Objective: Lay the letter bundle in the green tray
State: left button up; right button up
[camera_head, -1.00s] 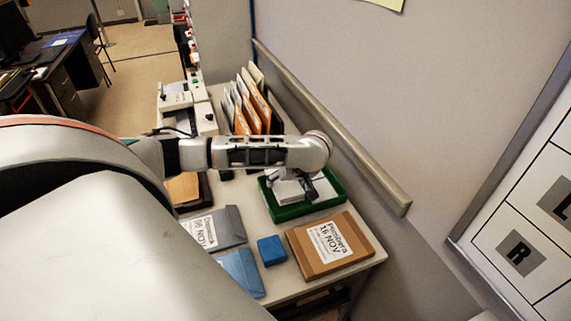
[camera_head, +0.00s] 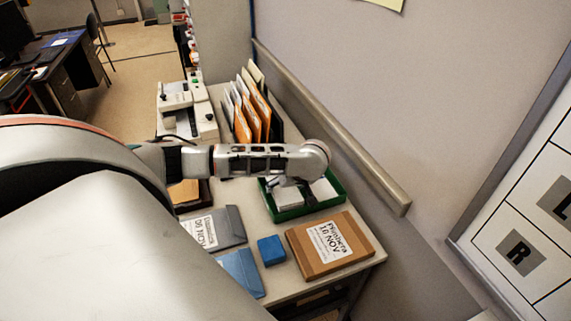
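The green tray (camera_head: 291,216) lies on the narrow table beside the wall, behind the brown parcel. White paper, apparently the letter bundle (camera_head: 289,199), shows inside the tray at the left. More white paper (camera_head: 323,188) shows at the right of the tray; I cannot tell whether both belong to one bundle. My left arm reaches across from the left, and my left gripper (camera_head: 303,194) points down into the tray among the white paper. The wrist hides much of the fingers, so their grip on the paper is unclear. My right gripper is not in view.
A brown parcel (camera_head: 305,262), a blue block (camera_head: 271,250), a grey envelope (camera_head: 228,225) and a blue envelope (camera_head: 243,272) lie in front. Upright orange and white folders (camera_head: 250,110) stand behind. A wall rail (camera_head: 335,125) runs along the right.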

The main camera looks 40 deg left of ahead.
pick_arm(q)
jog(key=shift+o, duration=0.8)
jog(key=shift+d, duration=0.1)
jog(key=v, duration=1.2)
